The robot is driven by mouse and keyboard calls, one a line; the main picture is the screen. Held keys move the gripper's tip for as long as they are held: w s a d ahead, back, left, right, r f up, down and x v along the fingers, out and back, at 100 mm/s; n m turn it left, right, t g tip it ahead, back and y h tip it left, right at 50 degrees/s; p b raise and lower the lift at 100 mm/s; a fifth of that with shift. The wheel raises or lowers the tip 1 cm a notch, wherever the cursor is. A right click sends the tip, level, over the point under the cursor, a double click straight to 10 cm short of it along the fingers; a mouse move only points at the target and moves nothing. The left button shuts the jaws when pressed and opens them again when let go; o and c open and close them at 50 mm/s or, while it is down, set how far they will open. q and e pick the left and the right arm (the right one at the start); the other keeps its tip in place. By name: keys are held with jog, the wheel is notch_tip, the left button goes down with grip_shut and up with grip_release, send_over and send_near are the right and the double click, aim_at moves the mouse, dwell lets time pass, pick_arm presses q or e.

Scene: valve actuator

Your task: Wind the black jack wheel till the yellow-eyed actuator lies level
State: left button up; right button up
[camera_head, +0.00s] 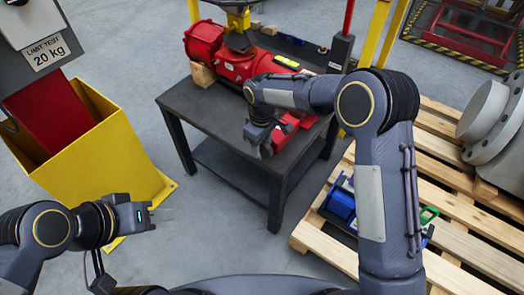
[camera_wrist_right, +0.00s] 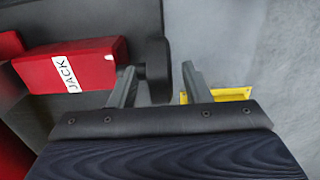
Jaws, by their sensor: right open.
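The red actuator (camera_head: 236,66) lies on the dark table, with a yellow fitting (camera_head: 238,18) above it and a bright yellow-green strip on top. I cannot tell its exact tilt. The red jack (camera_wrist_right: 70,66), labelled JACK, also shows at the table's near side in the head view (camera_head: 286,138). Its black wheel (camera_wrist_right: 158,68) sticks out at its end. My right gripper (camera_wrist_right: 160,88) is open, with the wheel between its fingers, nearer the left one. In the head view my right gripper (camera_head: 258,142) partly hides the jack. My left gripper (camera_head: 164,214) is away from the table; its finger gap is unclear.
The dark table (camera_head: 190,108) stands mid-scene. A yellow bin (camera_head: 95,155) with a red block inside stands at left, under a grey "LIMIT TEST 20 kg" box (camera_head: 40,55). A wooden pallet (camera_head: 470,220) at right bears a grey flanged part and blue items.

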aim_at(262, 150)
jog(key=shift+f, duration=1.3)
grip_shut()
jog(key=shift+d+f+t+y+b, duration=0.15)
jog(key=shift+t+y+b, duration=0.45)
jog(key=shift+b, duration=0.7)
jog(key=t+y+b, duration=0.1)
jog(key=y+b, duration=0.2)
jog(key=b, duration=0.1)
jog(key=shift+t+b, duration=0.35)
jog(key=shift+t, duration=0.05)
jog(key=shift+t+y+b, duration=0.4)
jog(key=shift+y+b, duration=0.2)
jog(key=shift+b, duration=0.3)
jog(key=shift+r, duration=0.25)
